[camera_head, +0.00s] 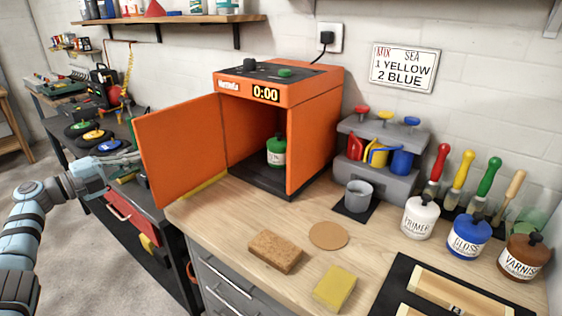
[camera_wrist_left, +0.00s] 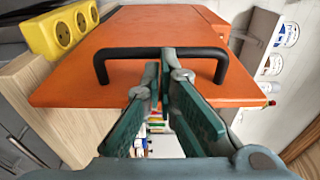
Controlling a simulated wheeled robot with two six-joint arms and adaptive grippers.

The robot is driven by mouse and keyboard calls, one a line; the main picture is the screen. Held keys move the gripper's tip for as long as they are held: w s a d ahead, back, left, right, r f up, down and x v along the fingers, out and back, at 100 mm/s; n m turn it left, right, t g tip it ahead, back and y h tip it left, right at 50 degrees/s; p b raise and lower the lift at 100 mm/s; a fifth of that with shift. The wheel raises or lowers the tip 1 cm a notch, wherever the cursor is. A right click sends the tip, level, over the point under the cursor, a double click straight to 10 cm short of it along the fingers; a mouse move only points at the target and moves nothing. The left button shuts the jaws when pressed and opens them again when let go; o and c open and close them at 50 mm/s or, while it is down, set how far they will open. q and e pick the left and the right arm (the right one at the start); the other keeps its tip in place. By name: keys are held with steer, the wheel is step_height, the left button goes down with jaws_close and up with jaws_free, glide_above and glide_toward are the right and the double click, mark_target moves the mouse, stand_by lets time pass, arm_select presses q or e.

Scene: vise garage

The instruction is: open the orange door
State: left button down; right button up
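The orange door (camera_head: 180,150) of the orange oven-like box (camera_head: 315,110) stands swung wide out to the left, and the dark inside shows. A green bottle (camera_head: 276,150) stands inside. My left gripper (camera_head: 132,155) is at the outer side of the door, near its free edge. In the left wrist view, a black bar handle (camera_wrist_left: 140,52) crosses the orange door (camera_wrist_left: 165,25). The fingertips of my left gripper (camera_wrist_left: 166,72) are close by the middle of the bar, with a narrow gap between them. Whether they touch the bar is unclear. My right gripper is not in view.
The wooden bench (camera_head: 220,215) carries a sponge (camera_head: 335,288), a brown block (camera_head: 275,251), a grey cup (camera_head: 358,195) and several labelled bottles to the right. A red drawer unit (camera_head: 132,213) and a side bench with tools stand behind my left arm.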

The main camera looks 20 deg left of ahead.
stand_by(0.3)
arm_select(q)
steer(key=v, duration=1.2)
